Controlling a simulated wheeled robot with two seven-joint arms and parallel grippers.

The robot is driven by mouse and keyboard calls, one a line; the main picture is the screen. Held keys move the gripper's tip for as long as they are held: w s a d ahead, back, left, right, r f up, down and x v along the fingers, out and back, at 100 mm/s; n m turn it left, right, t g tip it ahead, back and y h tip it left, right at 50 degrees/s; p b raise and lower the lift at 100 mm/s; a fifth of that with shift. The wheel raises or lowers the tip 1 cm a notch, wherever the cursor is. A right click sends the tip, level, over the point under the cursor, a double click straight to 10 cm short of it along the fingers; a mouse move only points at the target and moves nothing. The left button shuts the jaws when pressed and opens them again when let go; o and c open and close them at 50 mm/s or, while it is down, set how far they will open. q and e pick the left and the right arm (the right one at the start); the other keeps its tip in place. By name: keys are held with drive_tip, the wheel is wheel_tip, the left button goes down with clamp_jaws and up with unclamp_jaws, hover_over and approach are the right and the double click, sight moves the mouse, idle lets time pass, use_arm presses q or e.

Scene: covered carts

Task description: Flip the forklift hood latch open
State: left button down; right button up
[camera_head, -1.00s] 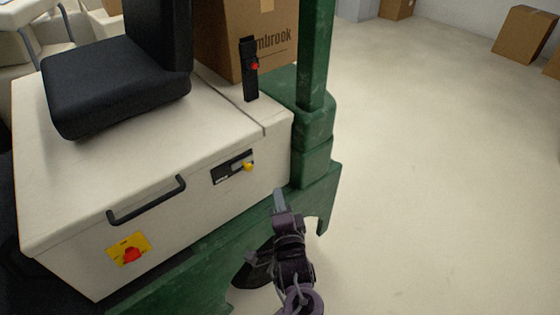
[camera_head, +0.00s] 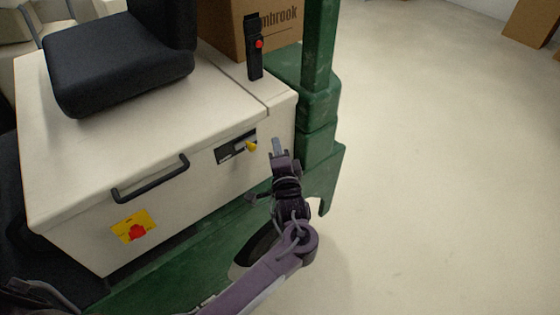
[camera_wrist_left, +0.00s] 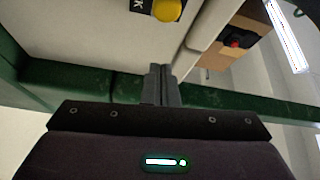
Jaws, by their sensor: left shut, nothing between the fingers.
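The forklift hood (camera_head: 90,150) is a cream box lid under the black seat, and it looks closed. The hood latch (camera_head: 237,148) is a dark plate with a yellow knob on the front face, right of the black handle. The latch's yellow knob (camera_wrist_left: 168,10) also shows at the top edge of the left wrist view, partly cut off. My left gripper (camera_head: 277,145) is shut and empty, just right of the knob and apart from it. Its closed fingers (camera_wrist_left: 160,84) point toward the hood in the left wrist view. My right gripper is out of view.
A black handle (camera_head: 151,180) and a red knob on a yellow plate (camera_head: 134,229) are on the front face. A black lever with a red button (camera_head: 255,50) stands on top. A green post (camera_head: 318,60) rises at right. Open floor (camera_head: 440,180) lies right.

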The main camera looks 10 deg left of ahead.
sight(250, 148)
use_arm(q)
drive_tip(key=a, duration=0.1)
drive_tip(key=s+a+p, duration=0.1)
drive_tip(key=a, duration=0.1)
drive_tip(key=shift+s+a+f, duration=0.2)
drive_tip(key=shift+a+f, duration=0.05)
drive_tip(key=shift+f, duration=0.05)
drive_tip(key=s+a+p, duration=0.2)
drive_tip(key=p, duration=0.1)
drive_tip(key=shift+s+r, duration=0.2)
drive_tip(key=shift+s, duration=0.15)
drive_tip(key=shift+s+a+f, duration=0.2)
drive_tip(key=shift+s+a, duration=0.1)
drive_tip(key=shift+p, duration=0.3)
